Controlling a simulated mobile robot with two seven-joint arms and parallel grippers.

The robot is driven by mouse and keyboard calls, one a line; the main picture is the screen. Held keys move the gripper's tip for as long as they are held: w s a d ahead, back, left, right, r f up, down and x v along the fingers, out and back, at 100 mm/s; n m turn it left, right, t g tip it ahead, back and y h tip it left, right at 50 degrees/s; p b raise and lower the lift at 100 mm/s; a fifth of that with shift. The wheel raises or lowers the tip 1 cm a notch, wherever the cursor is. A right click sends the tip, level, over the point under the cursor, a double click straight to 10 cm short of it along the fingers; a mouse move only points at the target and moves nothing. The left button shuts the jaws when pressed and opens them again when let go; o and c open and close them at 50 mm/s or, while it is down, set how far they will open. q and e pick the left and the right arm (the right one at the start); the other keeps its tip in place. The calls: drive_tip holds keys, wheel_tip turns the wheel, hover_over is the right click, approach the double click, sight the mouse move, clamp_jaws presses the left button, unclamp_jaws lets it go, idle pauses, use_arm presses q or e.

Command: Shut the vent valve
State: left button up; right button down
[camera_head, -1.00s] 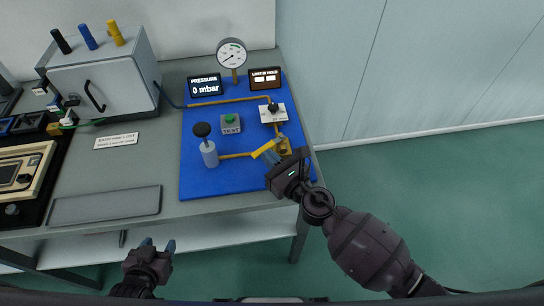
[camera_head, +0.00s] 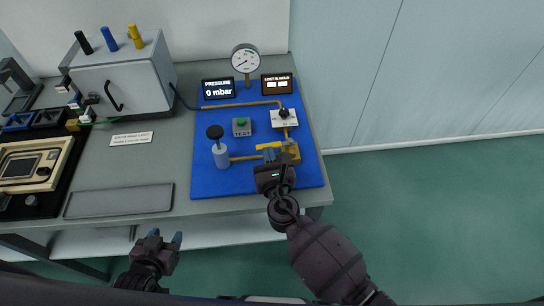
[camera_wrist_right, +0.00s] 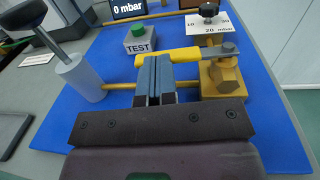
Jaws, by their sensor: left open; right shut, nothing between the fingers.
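The vent valve has a brass body (camera_wrist_right: 224,78) on the blue panel, with a yellow-gripped lever (camera_wrist_right: 180,54) across its top. In the head view the lever (camera_head: 268,146) points left from the body (camera_head: 291,153), roughly in line with the brass pipe. My right gripper (camera_head: 270,153) is shut and empty. In the right wrist view its fingertips (camera_wrist_right: 155,62) are at the near side of the yellow grip; I cannot tell whether they touch. My left gripper (camera_head: 165,240) is open and empty, in front of the table's front edge, far from the valve.
Left of the valve stand a pump with a black knob (camera_head: 216,132) and a green TEST button (camera_head: 241,122). Behind are a selector knob (camera_head: 284,113), a gauge (camera_head: 245,58) and a display reading 0 mbar (camera_head: 217,89). A grey tray (camera_head: 119,201) lies left.

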drive_tip(key=shift+w+a, duration=0.15)
drive_tip(key=shift+w, duration=0.1)
idle(0.5)
drive_tip(key=shift+s, duration=0.1)
